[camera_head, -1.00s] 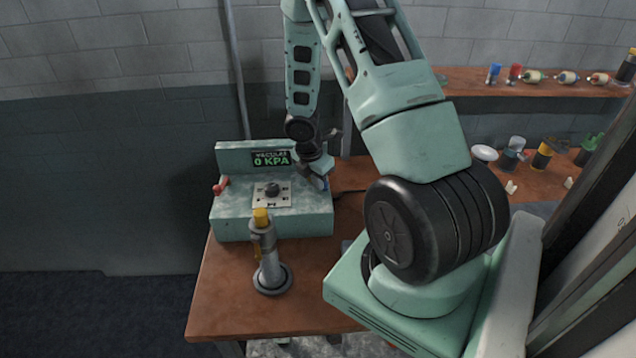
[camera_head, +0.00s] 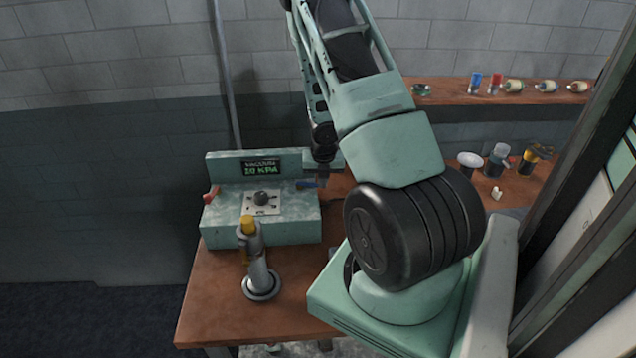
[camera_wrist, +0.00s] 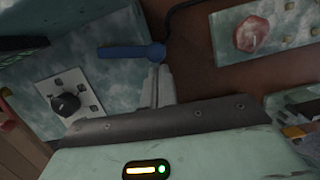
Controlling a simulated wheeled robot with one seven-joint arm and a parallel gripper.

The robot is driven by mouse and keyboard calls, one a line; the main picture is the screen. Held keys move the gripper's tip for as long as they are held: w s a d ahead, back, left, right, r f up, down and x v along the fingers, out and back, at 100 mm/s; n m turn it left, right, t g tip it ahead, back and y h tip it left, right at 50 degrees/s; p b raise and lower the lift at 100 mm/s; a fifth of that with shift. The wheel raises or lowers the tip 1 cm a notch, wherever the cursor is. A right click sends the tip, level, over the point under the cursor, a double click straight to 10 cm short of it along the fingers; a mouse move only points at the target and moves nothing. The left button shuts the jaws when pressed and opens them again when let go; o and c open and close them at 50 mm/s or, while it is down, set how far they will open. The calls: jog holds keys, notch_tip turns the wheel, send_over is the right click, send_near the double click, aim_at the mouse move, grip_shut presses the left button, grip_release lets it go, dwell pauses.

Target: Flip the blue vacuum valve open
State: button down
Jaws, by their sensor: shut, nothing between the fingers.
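The blue valve handle (camera_head: 309,183) is at the right end of the pale green vacuum box (camera_head: 228,226). In the wrist view the blue handle (camera_wrist: 130,52) lies lengthwise across the box's edge, its round end to the right. My gripper (camera_wrist: 158,72) is shut and empty, its fingertips just below that round end; I cannot tell whether they touch. In the head view my gripper (camera_head: 323,177) is small and partly hidden beside the handle. The box's display (camera_head: 262,167) shows a green KPA reading, its digits blurred, perhaps 20.
A red handle (camera_head: 211,195) is at the box's left end and a dark knob (camera_head: 261,198) on its top. A yellow-capped cylinder (camera_head: 257,265) stands on the brown bench (camera_head: 205,299) in front. A shelf (camera_head: 455,97) with small parts is at the back right.

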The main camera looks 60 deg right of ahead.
jog(key=shift+w, duration=0.1)
jog(key=shift+w+a+p, duration=0.25)
jog(key=shift+w+p, duration=0.35)
jog(key=shift+w, duration=0.1)
jog(key=shift+a, duration=0.1)
